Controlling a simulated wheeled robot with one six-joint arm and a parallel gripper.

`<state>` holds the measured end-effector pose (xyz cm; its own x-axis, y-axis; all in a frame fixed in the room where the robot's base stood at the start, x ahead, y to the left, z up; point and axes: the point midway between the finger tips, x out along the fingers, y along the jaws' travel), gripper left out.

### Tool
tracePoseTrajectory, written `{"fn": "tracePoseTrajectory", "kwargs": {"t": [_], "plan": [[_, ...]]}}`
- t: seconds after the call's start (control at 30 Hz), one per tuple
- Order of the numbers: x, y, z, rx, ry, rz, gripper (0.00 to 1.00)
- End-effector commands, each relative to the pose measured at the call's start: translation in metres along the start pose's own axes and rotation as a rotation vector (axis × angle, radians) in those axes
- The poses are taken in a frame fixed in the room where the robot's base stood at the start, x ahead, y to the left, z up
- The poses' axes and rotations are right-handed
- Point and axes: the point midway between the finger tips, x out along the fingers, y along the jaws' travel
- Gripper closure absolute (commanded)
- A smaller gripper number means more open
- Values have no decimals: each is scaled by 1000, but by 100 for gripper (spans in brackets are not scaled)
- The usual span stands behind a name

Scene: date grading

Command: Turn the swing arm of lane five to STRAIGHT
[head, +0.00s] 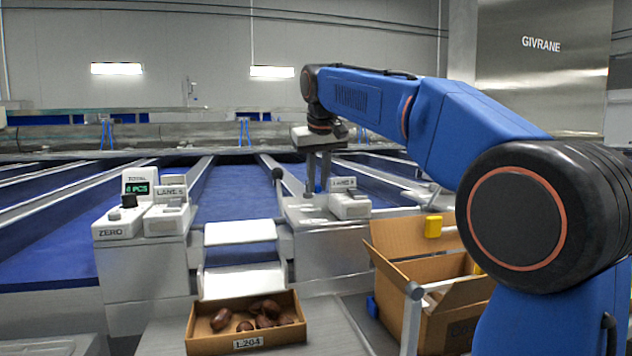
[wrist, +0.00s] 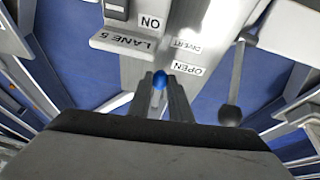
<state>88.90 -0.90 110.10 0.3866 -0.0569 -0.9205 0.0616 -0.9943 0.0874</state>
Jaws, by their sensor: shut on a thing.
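My gripper (head: 318,188) reaches down over the lane unit on the right in the head view. In the wrist view its two fingers (wrist: 160,88) are shut on a small blue knob (wrist: 159,79). What carries the knob is mostly hidden by the fingers, so I cannot tell how the swing arm under it points. The LANE 5 label (wrist: 128,42) lies left of the fingers. A DIVERT label (wrist: 187,45) and an OPEN label (wrist: 188,68) lie to their right. No STRAIGHT label is visible.
A lever with a black ball knob (head: 278,173) stands left of my gripper. Another unit with a counter display (head: 137,188) stands at left. A box of dates (head: 247,343) sits in front, and an open carton (head: 425,308) stands at right. Blue lanes run behind.

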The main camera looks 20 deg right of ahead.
Motion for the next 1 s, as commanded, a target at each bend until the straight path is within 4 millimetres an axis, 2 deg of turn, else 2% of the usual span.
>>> {"fn": "tracePoseTrajectory", "kwargs": {"t": [0.6, 1.0], "plan": [[7, 43, -7, -414, 40, -172, 100], [10, 56, -14, -578, 56, -239, 100]]}}
